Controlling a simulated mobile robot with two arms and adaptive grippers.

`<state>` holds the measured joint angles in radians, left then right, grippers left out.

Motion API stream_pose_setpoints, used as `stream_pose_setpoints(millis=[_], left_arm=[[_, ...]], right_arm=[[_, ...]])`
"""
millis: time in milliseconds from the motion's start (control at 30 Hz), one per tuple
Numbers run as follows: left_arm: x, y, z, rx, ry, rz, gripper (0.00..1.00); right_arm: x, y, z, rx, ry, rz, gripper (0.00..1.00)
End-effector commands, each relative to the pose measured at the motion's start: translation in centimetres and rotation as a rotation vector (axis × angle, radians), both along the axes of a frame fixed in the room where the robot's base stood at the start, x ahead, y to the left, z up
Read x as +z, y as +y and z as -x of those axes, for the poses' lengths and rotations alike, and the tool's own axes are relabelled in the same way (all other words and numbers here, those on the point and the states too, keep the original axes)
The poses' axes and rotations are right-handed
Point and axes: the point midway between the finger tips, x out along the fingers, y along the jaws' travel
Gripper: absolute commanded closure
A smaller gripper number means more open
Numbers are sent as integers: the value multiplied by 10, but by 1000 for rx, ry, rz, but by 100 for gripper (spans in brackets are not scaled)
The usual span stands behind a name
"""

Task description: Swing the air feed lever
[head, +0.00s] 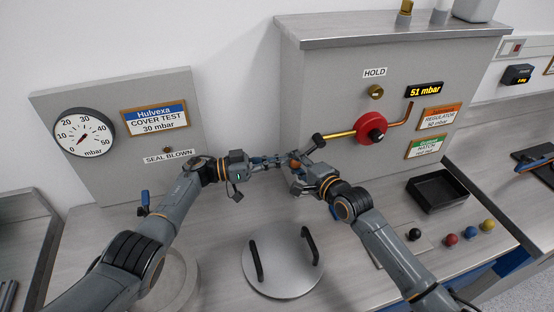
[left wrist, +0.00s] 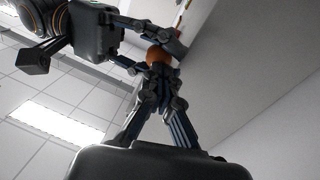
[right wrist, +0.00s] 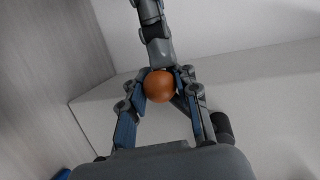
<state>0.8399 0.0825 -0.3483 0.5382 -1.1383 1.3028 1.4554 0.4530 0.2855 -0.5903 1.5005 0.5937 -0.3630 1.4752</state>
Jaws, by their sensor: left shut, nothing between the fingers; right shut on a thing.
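The air feed lever (head: 340,134) is a brass rod with a black grip (head: 318,140), reaching left from a red hub (head: 370,128) on the right cabinet. My right gripper (head: 294,162) is below and left of the grip, shut on an orange ball (right wrist: 160,86). The ball also shows in the left wrist view (left wrist: 158,56). My left gripper (head: 280,161) is shut and empty, its fingertips close against the ball. I cannot tell whether they touch it. Neither gripper holds the lever. A black cylinder (right wrist: 222,127), perhaps the grip, is beside the right fingers.
The readout (head: 424,90) shows 51 mbar; the gauge (head: 84,132) is on the left panel. A round lid (head: 284,281) with two black handles lies on the bench. A black tray (head: 437,198) and several coloured balls (head: 470,232) are at right. A HOLD knob (head: 376,92) is above the hub.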

Motion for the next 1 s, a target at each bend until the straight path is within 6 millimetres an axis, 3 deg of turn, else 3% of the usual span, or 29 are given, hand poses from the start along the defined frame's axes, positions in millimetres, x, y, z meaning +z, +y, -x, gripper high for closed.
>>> stream_pose_setpoints(millis=[33,67,167,633,1000], left_arm=[[-2,-3,2,-4,2,-3,100],[-2,-4,2,-4,2,-3,100],[-2,-4,2,-5,2,-3,100],[-2,-4,1,-2,3,-5,100],[-1,-2,0,0,1,-3,100]], right_arm=[[1,5,2,8,1,-9,100],[2,5,3,8,0,-9,67],[3,6,3,10,-2,-10,46],[6,3,10,12,-5,-13,46],[16,-42,68,4,0,-7,46]])
